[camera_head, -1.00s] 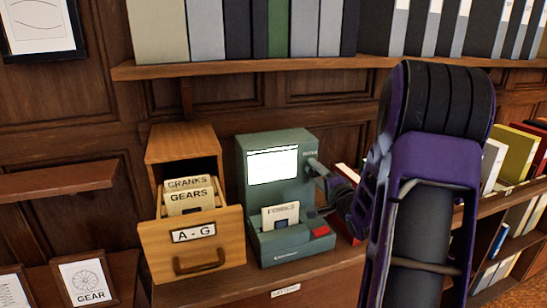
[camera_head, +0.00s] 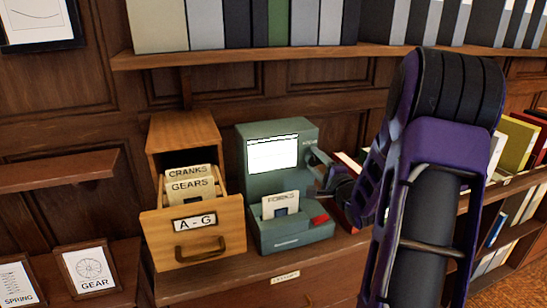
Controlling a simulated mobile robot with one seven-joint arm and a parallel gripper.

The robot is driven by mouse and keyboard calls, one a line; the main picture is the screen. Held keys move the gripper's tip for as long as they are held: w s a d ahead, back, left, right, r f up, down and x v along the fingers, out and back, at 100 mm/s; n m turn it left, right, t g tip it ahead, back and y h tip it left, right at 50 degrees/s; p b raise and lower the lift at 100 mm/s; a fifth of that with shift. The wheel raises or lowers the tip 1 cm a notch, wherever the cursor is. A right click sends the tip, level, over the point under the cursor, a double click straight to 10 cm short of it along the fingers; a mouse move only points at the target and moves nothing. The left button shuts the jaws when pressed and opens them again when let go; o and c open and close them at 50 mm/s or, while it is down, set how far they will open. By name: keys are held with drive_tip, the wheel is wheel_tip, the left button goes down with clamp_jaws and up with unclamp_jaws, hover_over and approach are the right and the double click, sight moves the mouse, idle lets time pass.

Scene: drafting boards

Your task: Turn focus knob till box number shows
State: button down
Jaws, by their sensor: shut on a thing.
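The green microfilm reader (camera_head: 268,188) stands on the cabinet top with a lit white screen (camera_head: 273,153). No clear number is legible on the screen; only faint dark marks show along its edges. A card (camera_head: 281,206) with a dark window stands upright in the reader's front slot. A red button (camera_head: 319,219) is at the reader's front right. My gripper (camera_head: 322,178) is at the reader's right side, shut on the focus knob there. The knob is mostly hidden by the gripper, and my purple and black arm fills the right side.
An open wooden drawer (camera_head: 195,237) marked A - G, holding CRANKS and GEARS cards (camera_head: 190,188), stands just left of the reader. A shelf of binders (camera_head: 250,57) runs above. Books (camera_head: 519,145) stand on the right. Framed pictures (camera_head: 87,268) are at lower left.

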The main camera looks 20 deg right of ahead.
drive_tip(key=m, duration=0.3)
idle(0.5)
drive_tip(key=shift+c, duration=1.4)
unclamp_jaws()
